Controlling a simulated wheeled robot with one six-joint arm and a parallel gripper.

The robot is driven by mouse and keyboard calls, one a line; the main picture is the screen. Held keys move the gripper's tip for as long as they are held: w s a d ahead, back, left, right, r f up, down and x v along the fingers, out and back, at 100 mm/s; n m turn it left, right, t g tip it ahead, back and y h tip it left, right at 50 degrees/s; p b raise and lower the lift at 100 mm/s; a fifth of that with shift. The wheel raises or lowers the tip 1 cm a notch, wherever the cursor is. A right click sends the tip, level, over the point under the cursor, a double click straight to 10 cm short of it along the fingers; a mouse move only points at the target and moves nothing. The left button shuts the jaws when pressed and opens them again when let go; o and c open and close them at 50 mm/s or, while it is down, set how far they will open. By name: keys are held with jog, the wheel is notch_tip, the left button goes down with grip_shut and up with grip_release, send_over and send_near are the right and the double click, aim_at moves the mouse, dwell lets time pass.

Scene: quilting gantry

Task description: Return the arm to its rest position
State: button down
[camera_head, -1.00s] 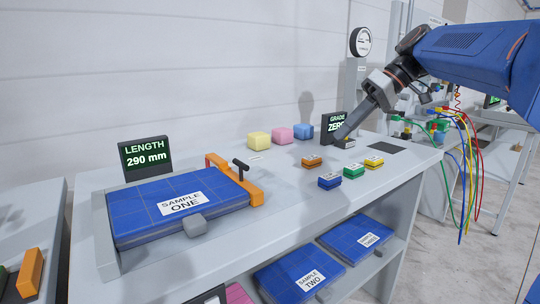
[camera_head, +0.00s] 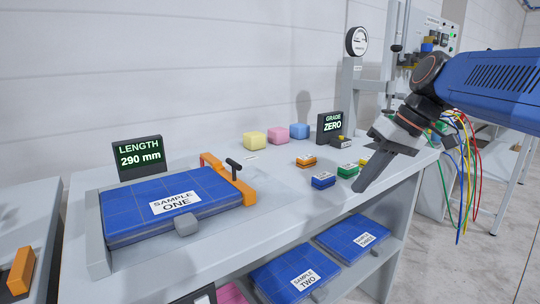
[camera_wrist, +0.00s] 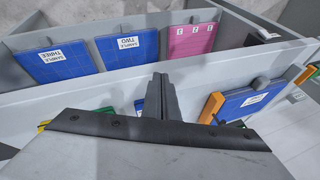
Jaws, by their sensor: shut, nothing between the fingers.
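My gripper (camera_head: 362,188) is in the air at the front right of the white bench (camera_head: 235,255) in the head view, pointing down and to the left. Its grey fingers are shut with nothing between them. My blue arm comes in from the right edge. In the wrist view the shut fingers (camera_wrist: 160,95) point at the bench's front edge and partly hide a blue thing behind them. In the head view the gripper hides part of the bench's right end, where the yellow block stood.
Sample One (camera_head: 160,205) lies in a tray with an orange clamp (camera_head: 228,180). Small orange (camera_head: 306,161), blue (camera_head: 323,180) and green (camera_head: 347,171) blocks sit left of the gripper. Samples Two (camera_head: 295,275) and Three (camera_head: 352,237) lie on the lower shelf. Coloured cables (camera_head: 465,180) hang at right.

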jog(key=s+d+f+m+t+h, duration=0.1)
jog(key=s+d+f, duration=0.3)
jog(key=s+f, duration=0.4)
jog(key=s+d+f+m+t+h, duration=0.1)
jog(key=s+d+f+m+h, duration=0.2)
jog(key=s+f, duration=0.6)
notch_tip(320, 180, down, 4)
jog(key=shift+s+d+f+m+t+h, duration=0.2)
jog(key=shift+s+d+m+t+h, duration=0.1)
jog(key=shift+d+m+t+h, duration=0.15)
